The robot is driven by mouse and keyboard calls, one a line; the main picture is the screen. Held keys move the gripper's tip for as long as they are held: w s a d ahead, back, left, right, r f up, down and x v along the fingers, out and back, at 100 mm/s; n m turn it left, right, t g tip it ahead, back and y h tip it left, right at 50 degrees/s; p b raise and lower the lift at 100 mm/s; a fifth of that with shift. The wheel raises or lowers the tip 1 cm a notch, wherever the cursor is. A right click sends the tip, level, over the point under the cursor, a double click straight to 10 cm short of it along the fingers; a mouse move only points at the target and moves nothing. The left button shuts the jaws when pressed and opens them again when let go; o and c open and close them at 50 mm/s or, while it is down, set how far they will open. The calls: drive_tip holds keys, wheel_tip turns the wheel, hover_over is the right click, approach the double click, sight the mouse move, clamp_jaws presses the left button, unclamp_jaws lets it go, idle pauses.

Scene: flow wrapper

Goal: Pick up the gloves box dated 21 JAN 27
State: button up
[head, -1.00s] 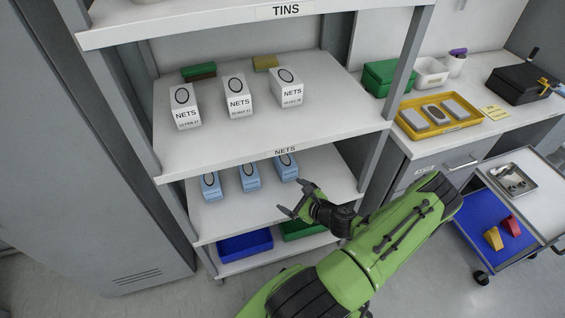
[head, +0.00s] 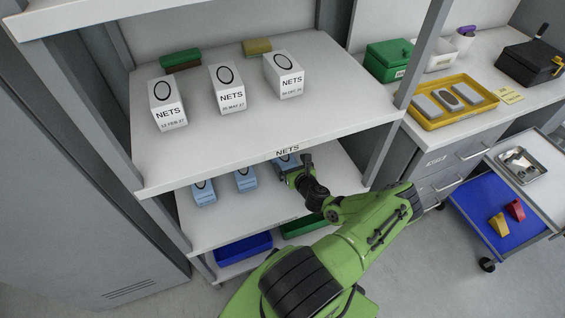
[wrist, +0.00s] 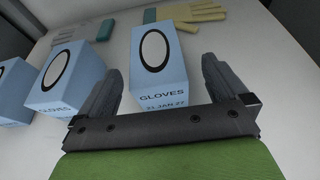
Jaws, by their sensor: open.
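The gloves box dated 21 JAN 27 (wrist: 163,78) is light blue with a white oval on top. Its printed date faces me in the wrist view, partly cut off by the gripper's body. In the head view it is the rightmost blue box (head: 282,160) on the lower shelf, mostly hidden by my gripper (head: 299,166). My gripper is open, and in the wrist view its two fingers (wrist: 163,82) stand on the left and right of the box's near end. Gaps show on both sides, so the fingers look apart from it.
Two more blue boxes (wrist: 72,78) (wrist: 12,92) stand to the left, the nearer one close to the left finger. Gloves (wrist: 190,14) lie behind. The upper shelf (head: 230,145), holding white NETS boxes (head: 228,90), overhangs the blue boxes. Bins (head: 243,249) sit below.

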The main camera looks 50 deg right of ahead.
sight(285, 158)
drive_tip(key=b+x, duration=0.1)
drive_tip(key=x, duration=0.1)
drive_tip(key=b+x, duration=0.1)
drive_tip(key=x, duration=0.1)
drive_tip(key=shift+w+f, duration=0.1)
drive_tip(key=shift+w, duration=0.35)
drive_tip(key=shift+w+d, duration=0.1)
drive_tip(key=shift+w, duration=0.15)
drive_tip(key=c, duration=1.1)
